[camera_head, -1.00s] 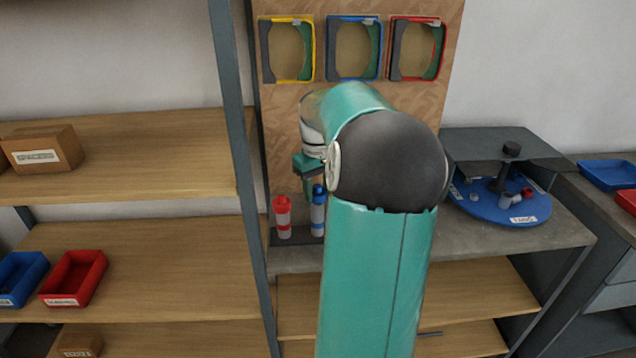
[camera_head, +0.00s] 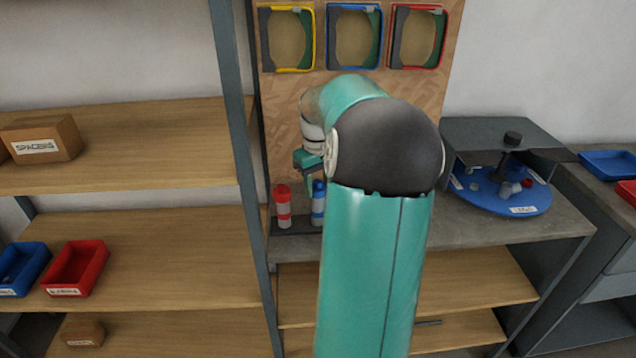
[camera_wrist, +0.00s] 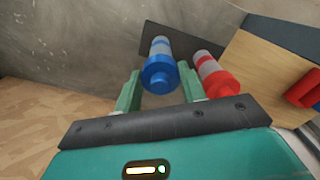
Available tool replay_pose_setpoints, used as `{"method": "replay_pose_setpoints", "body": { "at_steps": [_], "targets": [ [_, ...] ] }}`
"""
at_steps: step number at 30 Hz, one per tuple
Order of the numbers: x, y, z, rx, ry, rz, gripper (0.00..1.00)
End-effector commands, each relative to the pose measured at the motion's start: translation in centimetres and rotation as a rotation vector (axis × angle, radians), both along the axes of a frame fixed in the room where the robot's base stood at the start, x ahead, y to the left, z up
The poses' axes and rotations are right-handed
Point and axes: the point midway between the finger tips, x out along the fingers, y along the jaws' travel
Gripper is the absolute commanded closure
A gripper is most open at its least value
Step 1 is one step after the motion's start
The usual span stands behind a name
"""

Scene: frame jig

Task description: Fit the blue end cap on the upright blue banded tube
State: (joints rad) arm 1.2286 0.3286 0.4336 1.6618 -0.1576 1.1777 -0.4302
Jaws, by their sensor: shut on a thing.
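The blue end cap (camera_wrist: 158,76) is between the two green fingers of my gripper (camera_wrist: 159,78), which is shut on it. In the wrist view the cap is in line with the upright blue banded tube (camera_wrist: 160,46), covering its top end. I cannot tell whether the cap is fully seated. In the head view my gripper (camera_head: 309,165) is above the cap (camera_head: 319,188) and the tube (camera_head: 317,210), partly hidden by my arm.
A red banded tube with a red cap (camera_head: 283,207) stands close to the left; it also shows in the wrist view (camera_wrist: 215,74). A shelf post (camera_head: 240,160) is further left. A blue round tray (camera_head: 505,192) is on the right of the bench.

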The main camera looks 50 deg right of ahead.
Motion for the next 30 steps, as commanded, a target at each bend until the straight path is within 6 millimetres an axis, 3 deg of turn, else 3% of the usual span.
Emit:
{"method": "replay_pose_setpoints", "body": {
  "at_steps": [23,24,27,30],
  "targets": [
    [0.03,0.01,-0.88,0.0,0.0,0.0,0.81],
    [0.02,0.02,-0.9,0.0,0.0,0.0,0.58],
    [0.01,0.01,-0.89,0.0,0.0,0.0,0.38],
    [0.01,0.01,-0.88,0.0,0.0,0.0,0.34]
  ]
}}
